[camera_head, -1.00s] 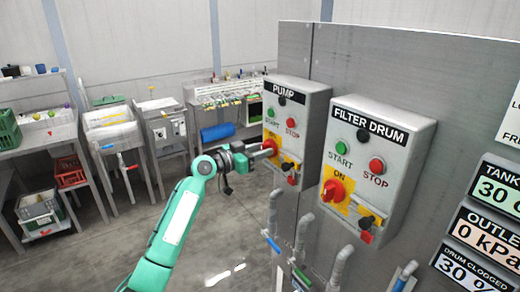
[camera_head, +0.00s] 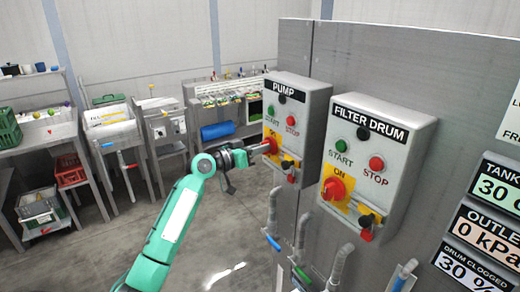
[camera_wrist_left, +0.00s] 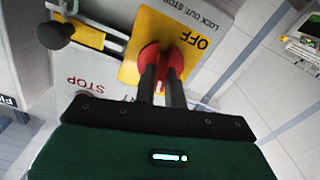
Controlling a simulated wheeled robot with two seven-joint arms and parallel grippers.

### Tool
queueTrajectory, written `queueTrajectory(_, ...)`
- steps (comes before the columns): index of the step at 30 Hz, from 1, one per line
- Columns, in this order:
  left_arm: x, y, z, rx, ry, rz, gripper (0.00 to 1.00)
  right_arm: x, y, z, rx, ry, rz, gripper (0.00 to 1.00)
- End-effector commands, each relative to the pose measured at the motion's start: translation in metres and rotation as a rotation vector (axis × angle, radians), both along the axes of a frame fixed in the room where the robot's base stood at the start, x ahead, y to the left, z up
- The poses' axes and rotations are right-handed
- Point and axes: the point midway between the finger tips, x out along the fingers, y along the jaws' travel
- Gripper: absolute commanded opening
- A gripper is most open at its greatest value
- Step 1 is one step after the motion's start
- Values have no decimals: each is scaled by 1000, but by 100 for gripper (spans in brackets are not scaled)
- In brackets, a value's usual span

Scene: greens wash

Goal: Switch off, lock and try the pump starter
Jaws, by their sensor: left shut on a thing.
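The pump starter box (camera_head: 312,107) is a grey box labelled PUMP on the metal cabinet, with a green START button (camera_head: 270,110) and a red STOP button (camera_head: 291,120). My left gripper (camera_head: 262,148) is at its red rotary switch. In the left wrist view the fingers (camera_wrist_left: 162,85) are shut on the red switch handle (camera_wrist_left: 150,55), in front of a yellow plate (camera_wrist_left: 165,28) reading OFF. Beside the switch is a hasp with a black knob (camera_head: 286,165); the knob also shows in the left wrist view (camera_wrist_left: 55,35). My right gripper is not in view.
The filter drum starter box (camera_head: 378,145), with its own red switch (camera_head: 335,188), is close to the right. Pipes with coloured handles (camera_head: 300,275) stand below. Benches and sinks (camera_head: 112,125) line the back left; the floor between is clear.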

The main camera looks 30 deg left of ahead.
Motion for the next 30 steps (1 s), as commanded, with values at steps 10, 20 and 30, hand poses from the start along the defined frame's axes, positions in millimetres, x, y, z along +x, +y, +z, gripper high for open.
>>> queueTrajectory(10, 1, 2, 1, -302, 125, 1, 0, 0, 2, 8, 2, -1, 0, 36)
queueTrajectory(20, 1, 3, 2, -594, 244, 2, 0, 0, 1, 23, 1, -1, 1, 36)
queueTrajectory(30, 1, 4, 1, -888, 365, 3, 0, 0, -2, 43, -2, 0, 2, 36)
